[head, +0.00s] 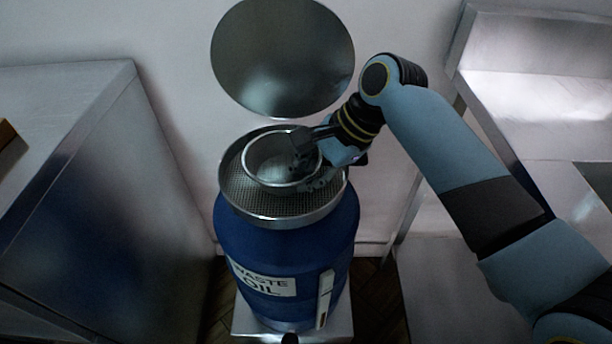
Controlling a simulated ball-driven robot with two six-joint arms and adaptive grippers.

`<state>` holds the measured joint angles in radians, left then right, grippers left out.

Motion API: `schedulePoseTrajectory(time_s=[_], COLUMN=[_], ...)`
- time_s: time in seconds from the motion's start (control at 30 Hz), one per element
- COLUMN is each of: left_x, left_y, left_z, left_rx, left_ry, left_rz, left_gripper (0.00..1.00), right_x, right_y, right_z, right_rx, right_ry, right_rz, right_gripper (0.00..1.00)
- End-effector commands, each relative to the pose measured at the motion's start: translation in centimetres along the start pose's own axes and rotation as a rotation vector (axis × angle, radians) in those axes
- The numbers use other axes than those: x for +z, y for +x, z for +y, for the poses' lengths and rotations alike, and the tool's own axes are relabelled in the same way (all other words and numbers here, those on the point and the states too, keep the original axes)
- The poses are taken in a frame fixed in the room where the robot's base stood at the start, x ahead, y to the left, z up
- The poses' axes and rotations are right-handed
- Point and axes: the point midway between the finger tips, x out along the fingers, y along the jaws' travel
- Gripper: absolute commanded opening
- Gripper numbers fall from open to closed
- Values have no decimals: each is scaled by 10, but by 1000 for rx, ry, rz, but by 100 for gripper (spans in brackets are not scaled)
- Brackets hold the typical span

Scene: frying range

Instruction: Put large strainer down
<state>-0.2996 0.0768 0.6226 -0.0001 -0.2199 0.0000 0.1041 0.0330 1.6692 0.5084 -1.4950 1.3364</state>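A large strainer (240,189) with a perforated metal bottom and a raised rim lies level on top of the blue waste oil drum (285,245). A smaller round metal pan or funnel ring (255,172) sits inside its rim. My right gripper (306,165) reaches in from the right, with its dark fingers over the right side of the smaller ring and close to the strainer's right rim. The fingers are dark and partly hidden, so whether they grip a rim is unclear. My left gripper is not in view.
A round metal disc (283,55) shows against the wall behind the drum. A steel cabinet (130,190) stands on the left and a steel sink or counter (540,100) on the right. The drum stands on a pale base (245,322) between them.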

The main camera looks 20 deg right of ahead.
Motion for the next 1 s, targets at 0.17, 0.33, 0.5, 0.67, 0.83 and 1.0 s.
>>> schedulePoseTrajectory(time_s=[0.17, 0.33, 0.5, 0.67, 0.83, 1.0], left_x=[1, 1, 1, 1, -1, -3], left_y=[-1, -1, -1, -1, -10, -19], left_z=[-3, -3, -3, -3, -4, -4], left_rx=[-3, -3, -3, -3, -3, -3], left_ry=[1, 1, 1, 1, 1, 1], left_rz=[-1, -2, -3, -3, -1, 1], left_gripper=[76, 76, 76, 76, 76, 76], right_x=[-1, -1, -1, 0, 0, 0], right_y=[1, 1, 1, -5, -35, -75], right_z=[0, 1, 1, 0, -1, -1], right_rx=[0, 0, 0, -1, -1, -2], right_ry=[0, 0, 0, 0, -2, -2], right_rz=[0, 0, 0, 1, 3, 4], right_gripper=[8, 29, 29, 29, 29, 29])
